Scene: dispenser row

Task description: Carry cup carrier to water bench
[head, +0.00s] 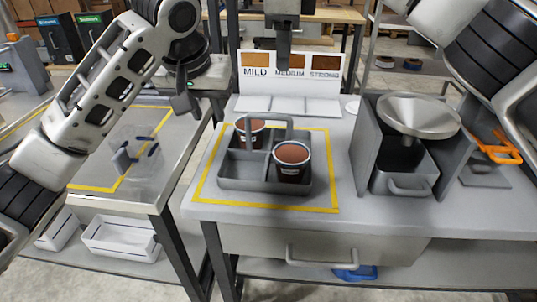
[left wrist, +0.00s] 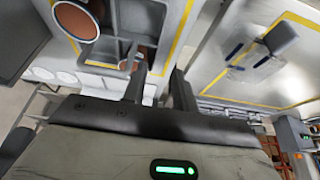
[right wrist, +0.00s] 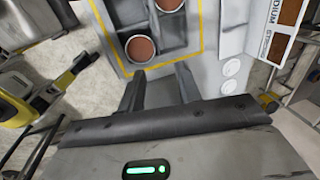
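The grey cup carrier (head: 240,184) stands upright inside a yellow outline on the middle bench (head: 345,205). Its arched handle (head: 266,117) stands up across the middle. A brown-filled cup (head: 291,160) sits in its front right compartment and another (head: 250,131) in the back left one. The other two compartments look empty. My left gripper (head: 186,103) is open and empty, above and left of the carrier. My right gripper (head: 283,62) is behind and above the carrier. Its fingers are apart and empty in the right wrist view (right wrist: 158,88). Neither gripper touches the carrier.
A left bench (head: 150,190) has a yellow outline and a clear container (head: 135,155); no label names it. A grey dispenser with a metal funnel (head: 418,115) stands right of the carrier. A MILD/MEDIUM/STRONG sign (head: 290,72) stands behind. A gap separates the benches.

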